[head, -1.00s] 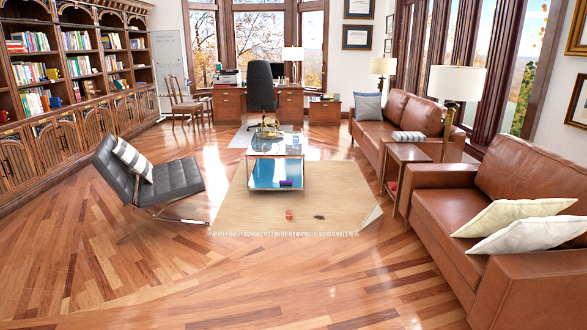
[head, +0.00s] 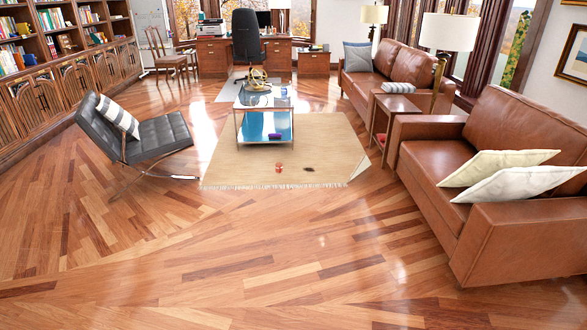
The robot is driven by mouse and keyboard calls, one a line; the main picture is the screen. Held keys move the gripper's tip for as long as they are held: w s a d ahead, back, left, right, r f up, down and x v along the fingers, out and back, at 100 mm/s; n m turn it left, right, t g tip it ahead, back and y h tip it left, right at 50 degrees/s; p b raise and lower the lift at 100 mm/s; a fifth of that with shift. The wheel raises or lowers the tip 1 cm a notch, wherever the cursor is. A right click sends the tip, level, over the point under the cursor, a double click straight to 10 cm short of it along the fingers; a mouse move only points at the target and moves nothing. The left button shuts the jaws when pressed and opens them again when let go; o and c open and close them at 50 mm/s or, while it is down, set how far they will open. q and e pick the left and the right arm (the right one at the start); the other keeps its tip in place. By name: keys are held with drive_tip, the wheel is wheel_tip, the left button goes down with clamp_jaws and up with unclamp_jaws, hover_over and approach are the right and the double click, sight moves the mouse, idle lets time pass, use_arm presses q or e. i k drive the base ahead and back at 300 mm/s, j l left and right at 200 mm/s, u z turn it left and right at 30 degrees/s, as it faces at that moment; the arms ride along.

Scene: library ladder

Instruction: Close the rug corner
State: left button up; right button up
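A beige rug (head: 228,160) with a fringed near edge lies on the wood floor in the middle of the head view. Its near right corner (head: 359,168) is folded up and shows a paler underside, close to the side table and the near sofa. A small red object (head: 279,168) and a small dark flat patch or object (head: 309,169) are on the rug's near part. Neither of my grippers is in the head view.
A glass coffee table (head: 264,118) stands on the rug. A black lounge chair (head: 140,135) is left of it. Brown sofas (head: 430,165) and a wooden side table (head: 382,118) line the right. The floor (head: 230,260) before the rug is clear.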

sight(365, 163)
drive_tip(key=i+z, duration=0.2)
drive_tip(key=i, duration=3.5)
